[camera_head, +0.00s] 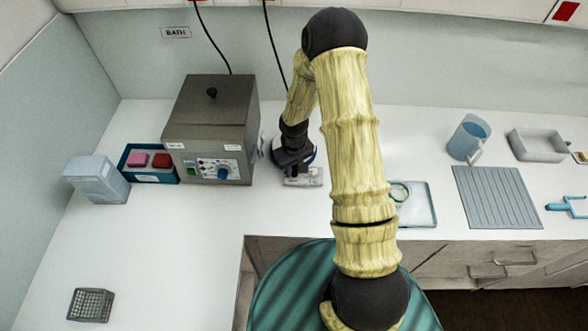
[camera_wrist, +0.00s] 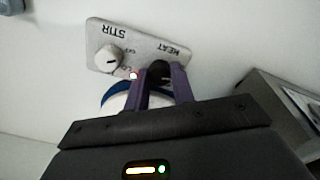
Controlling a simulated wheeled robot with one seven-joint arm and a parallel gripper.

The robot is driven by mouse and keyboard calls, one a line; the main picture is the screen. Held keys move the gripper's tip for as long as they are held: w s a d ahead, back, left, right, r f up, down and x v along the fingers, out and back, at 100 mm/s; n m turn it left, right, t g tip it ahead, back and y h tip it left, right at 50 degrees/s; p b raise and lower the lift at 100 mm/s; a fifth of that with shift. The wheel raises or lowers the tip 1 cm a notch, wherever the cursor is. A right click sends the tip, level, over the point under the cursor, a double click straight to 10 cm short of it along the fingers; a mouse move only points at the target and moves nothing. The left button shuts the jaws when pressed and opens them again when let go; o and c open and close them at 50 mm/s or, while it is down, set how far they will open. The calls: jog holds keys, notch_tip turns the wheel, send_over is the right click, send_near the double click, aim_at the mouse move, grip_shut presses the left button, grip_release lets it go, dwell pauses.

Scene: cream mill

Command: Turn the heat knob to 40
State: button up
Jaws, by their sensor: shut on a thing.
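The dark heat knob (camera_wrist: 158,71) is on a pale control panel (camera_wrist: 118,32), under the word HEAT, which appears upside down in the wrist view. My gripper (camera_wrist: 160,76) has its two purple fingers on either side of this knob, shut on it. The fingers hide much of the knob and its dial marks, so I cannot read its setting. A white stir knob (camera_wrist: 108,58) with a dark pointer line sits beside it. A small red light (camera_wrist: 134,75) glows between the knobs. In the head view my gripper is at the panel (camera_head: 305,178), mostly hidden by my wrist.
A grey bath box (camera_head: 205,115) with a blue knob stands just left of my gripper. A blue tray (camera_head: 150,166) with pink and red blocks is further left. A small tray (camera_head: 418,207), a blue jug (camera_head: 468,138) and a ribbed mat (camera_head: 496,197) lie to the right.

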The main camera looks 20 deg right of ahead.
aim_at(294, 170)
jog(key=m+b, duration=0.2)
jog(key=m, duration=0.3)
jog(key=shift+b, duration=0.35)
jog(key=shift+w+r, duration=0.1)
jog(key=o, duration=0.7)
notch_tip(294, 170, up, 17)
jog(key=b, duration=0.3)
jog(key=shift+r, duration=0.2)
dwell(0.4)
jog(key=s+n+t, duration=0.2)
jog(key=s, duration=1.3)
jog(key=shift+s+a+t, duration=0.25)
jog(key=shift+s+t, duration=0.05)
